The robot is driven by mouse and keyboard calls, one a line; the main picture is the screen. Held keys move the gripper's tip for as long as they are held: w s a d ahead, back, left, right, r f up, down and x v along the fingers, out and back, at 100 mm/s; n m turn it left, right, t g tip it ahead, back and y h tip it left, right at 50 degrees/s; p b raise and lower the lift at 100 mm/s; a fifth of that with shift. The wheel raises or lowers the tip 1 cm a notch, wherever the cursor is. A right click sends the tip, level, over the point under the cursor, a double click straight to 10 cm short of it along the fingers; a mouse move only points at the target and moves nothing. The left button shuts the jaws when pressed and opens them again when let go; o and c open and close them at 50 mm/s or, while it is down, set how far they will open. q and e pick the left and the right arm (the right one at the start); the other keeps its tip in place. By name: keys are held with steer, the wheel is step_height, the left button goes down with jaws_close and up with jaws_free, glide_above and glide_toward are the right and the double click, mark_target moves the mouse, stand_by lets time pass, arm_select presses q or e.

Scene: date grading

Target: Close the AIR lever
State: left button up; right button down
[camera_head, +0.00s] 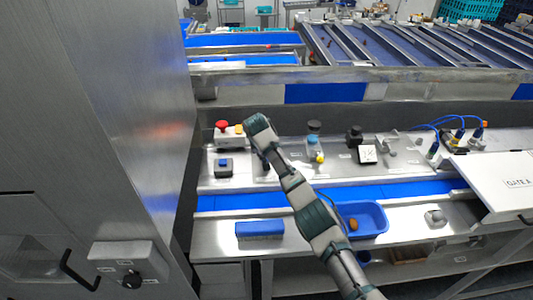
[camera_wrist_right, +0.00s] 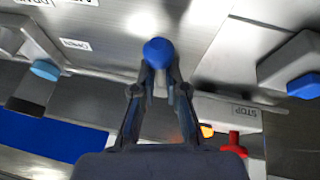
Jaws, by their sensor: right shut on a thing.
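My right arm reaches up from the lower right in the head view, over the left part of the steel control panel (camera_head: 340,172). Its wrist end hides the gripper and what it holds there. In the right wrist view my right gripper (camera_wrist_right: 157,78) is shut on a round blue knob (camera_wrist_right: 157,50), which shows between and just beyond the fingertips. The knob's stem is hidden by the fingers. I cannot read an AIR label near it. My left gripper is not in view.
A red mushroom button (camera_head: 221,126) stands left of the wrist, with a blue-button box (camera_head: 223,167) below it. A STOP plate (camera_wrist_right: 245,113) lies close to the gripper. A blue tray (camera_head: 372,220) and blue block (camera_head: 260,230) sit in front. A tall steel cabinet (camera_head: 110,110) fills the left.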

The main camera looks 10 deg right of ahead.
steer(key=shift+s+a+f+m+g, duration=0.2)
steer(key=shift+a+f+m+g, duration=0.3)
steer(key=shift+m, duration=0.3)
steer(key=shift+d+f, duration=0.1)
steer(key=shift+f, duration=0.05)
steer(key=c, duration=1)
jaws_free()
steer(key=shift+s+a+r+h, duration=0.1)
steer(key=shift+a+r+h, duration=0.05)
steer(key=shift+r, duration=0.3)
steer(key=shift+s+a+r+h, duration=0.1)
steer(key=shift+a+r+h, duration=0.05)
steer(key=shift+r, duration=0.25)
steer(key=shift+v, duration=5.4)
steer(key=shift+s+f, duration=0.1)
steer(key=shift+s, duration=0.05)
